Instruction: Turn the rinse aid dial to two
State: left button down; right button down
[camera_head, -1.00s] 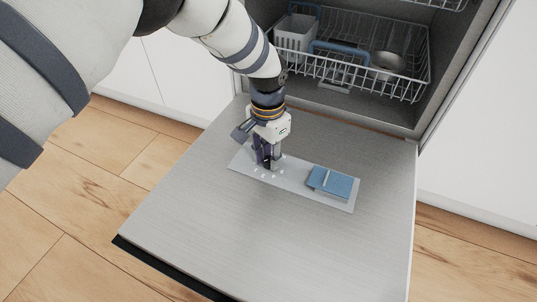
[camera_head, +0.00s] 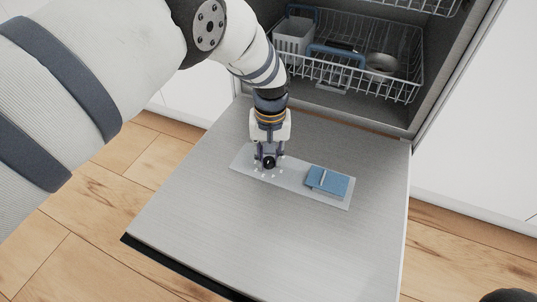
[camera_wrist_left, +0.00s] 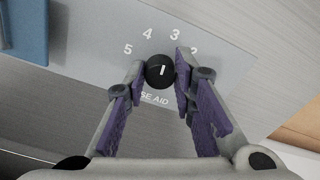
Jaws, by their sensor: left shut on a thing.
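The rinse aid dial (camera_wrist_left: 160,71) is a small round black knob with a white pointer mark, on a grey panel (camera_head: 300,183) set in the open dishwasher door. In the left wrist view the numbers 5, 4, 3 and a partly hidden 2 arc above it, with "SE AID" below. The mark points up and slightly right, between 4 and 3 and nearer 3. My left gripper (camera_wrist_left: 160,75) is shut on the dial, one purple-padded finger at each side. The dial also shows in the head view (camera_head: 269,162), below the left gripper (camera_head: 268,157). My right gripper is not seen.
A blue detergent lid (camera_head: 328,181) lies on the panel to the right. The open door (camera_head: 270,225) is otherwise bare. Behind it, a wire rack (camera_head: 350,72) holds a grey cutlery basket (camera_head: 294,38) and a metal bowl (camera_head: 384,64). Wooden floor surrounds the door.

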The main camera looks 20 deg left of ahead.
aim_at(271, 160)
pick_arm(q)
jog(key=n, duration=0.5)
jog(key=shift+d+n, duration=0.1)
jog(key=shift+n, duration=0.6)
jog(key=c, duration=1.3)
grip_release()
jog(key=shift+c, duration=0.2)
notch_tip(271, 160, up, 12)
jog(key=shift+d, duration=0.15)
jog(key=shift+w, duration=0.1)
